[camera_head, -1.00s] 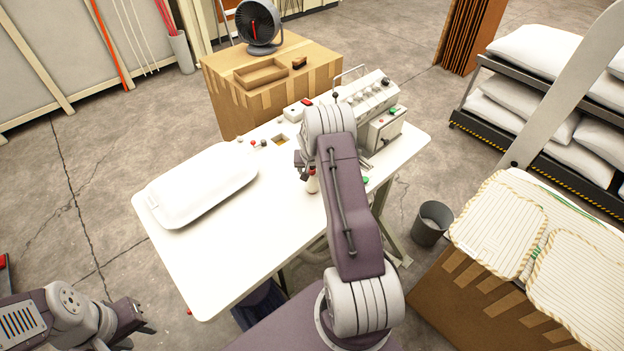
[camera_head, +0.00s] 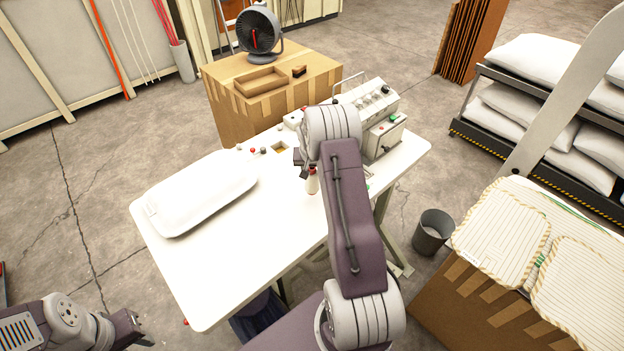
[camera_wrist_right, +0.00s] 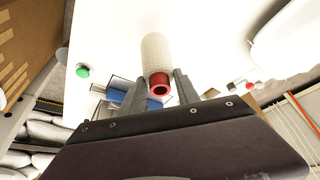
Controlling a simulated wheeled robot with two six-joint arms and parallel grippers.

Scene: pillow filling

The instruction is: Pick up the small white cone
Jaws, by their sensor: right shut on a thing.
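The small white cone (camera_head: 312,184) is upright on or just above the white table, below my right wrist. In the right wrist view the cone (camera_wrist_right: 156,50) has a ribbed white body and a red end with a hole. My right gripper (camera_wrist_right: 160,90) has one finger on each side of it at the red end and is shut on it. I cannot tell whether its base touches the table. My right arm hides part of the gripper in the head view. My left gripper (camera_head: 142,330) is low at the left, away from the table; its jaw opening is unclear.
A white padded pillow shape (camera_head: 200,192) lies on the table's (camera_head: 225,265) left part. A control machine (camera_head: 372,115) stands at the back right. A grey bin (camera_head: 432,230) stands right of the table.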

